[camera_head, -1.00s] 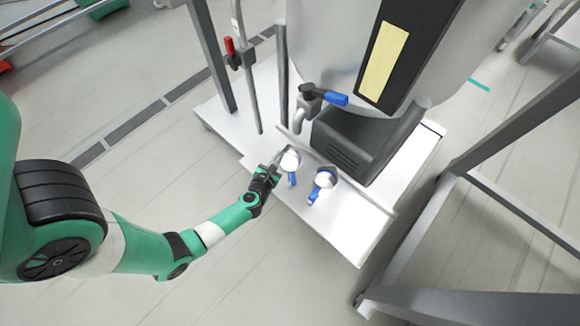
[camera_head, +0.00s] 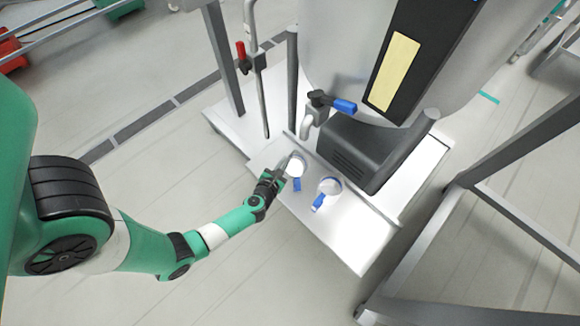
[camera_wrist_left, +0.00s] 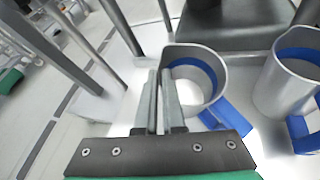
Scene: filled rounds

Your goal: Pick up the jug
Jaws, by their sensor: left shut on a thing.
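A silver-white jug with a blue handle (camera_head: 297,184) stands on the white platform (camera_head: 352,238) below the tank's tap. My left gripper (camera_head: 281,172) is at its left side. In the left wrist view, the two grey fingers (camera_wrist_left: 161,98) are shut on the left wall of this jug (camera_wrist_left: 197,60), and its blue handle points toward the lower right. A second jug (camera_head: 330,185) with a blue handle stands just to the right; it also shows in the left wrist view (camera_wrist_left: 277,88). My right gripper is not in view.
A large tank (camera_head: 343,45) with a blue-handled tap (camera_head: 344,106) and a dark grey block (camera_head: 357,150) rises behind the jugs. Metal posts and a red-handled pipe (camera_head: 242,58) stand at the left. A grey frame (camera_head: 480,210) is at the right. The platform's front is clear.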

